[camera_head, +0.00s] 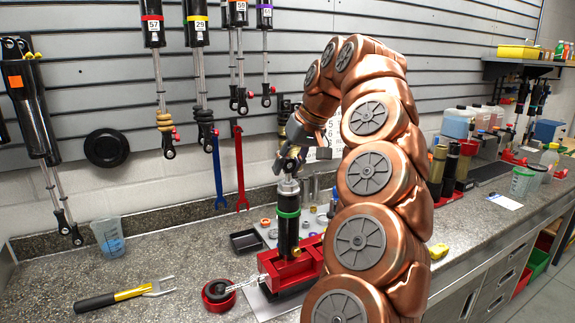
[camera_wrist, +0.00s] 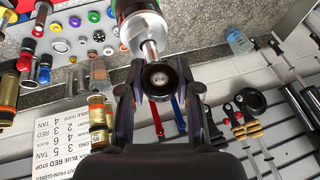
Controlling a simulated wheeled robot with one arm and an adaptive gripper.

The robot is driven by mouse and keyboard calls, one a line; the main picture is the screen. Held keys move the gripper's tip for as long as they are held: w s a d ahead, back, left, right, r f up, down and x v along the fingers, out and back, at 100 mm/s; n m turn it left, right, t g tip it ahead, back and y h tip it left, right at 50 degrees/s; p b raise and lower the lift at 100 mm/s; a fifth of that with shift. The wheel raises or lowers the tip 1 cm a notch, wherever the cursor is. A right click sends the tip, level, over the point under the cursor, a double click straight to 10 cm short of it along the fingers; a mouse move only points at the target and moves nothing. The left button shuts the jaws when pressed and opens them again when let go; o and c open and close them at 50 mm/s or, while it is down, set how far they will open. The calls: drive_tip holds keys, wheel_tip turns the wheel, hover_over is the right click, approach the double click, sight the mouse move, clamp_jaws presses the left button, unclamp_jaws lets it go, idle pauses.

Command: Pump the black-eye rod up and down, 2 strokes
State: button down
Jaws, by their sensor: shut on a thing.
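The shock body (camera_head: 288,234), a black cylinder with a green band, stands upright in a red vise (camera_head: 270,264) on the bench. My gripper (camera_head: 290,160) is above it, with the silver top of the shock close below. In the wrist view, the black eye (camera_wrist: 158,84) at the end of the silver rod (camera_wrist: 150,50) sits between the two fingers of my gripper (camera_wrist: 158,92). My gripper is shut on this eye. A short length of rod shows between the eye and the silver cap. The fingers partly hide the eye in the head view.
Several shocks hang on the slatted wall, with blue (camera_head: 218,172) and red (camera_head: 240,168) wrenches below. A yellow-and-black tool (camera_head: 130,293), a measuring cup (camera_head: 108,237) and a red round part (camera_head: 218,294) are on the left bench. My arm hides the bench's middle right.

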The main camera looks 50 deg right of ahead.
drive_tip(key=shift+r, duration=0.15)
drive_tip(key=shift+r+p, duration=2.45)
drive_tip(key=shift+r, duration=0.5)
drive_tip(key=shift+f+b, duration=2.65)
drive_tip(key=shift+f, duration=0.5)
drive_tip(key=c, duration=0.7)
unclamp_jaws()
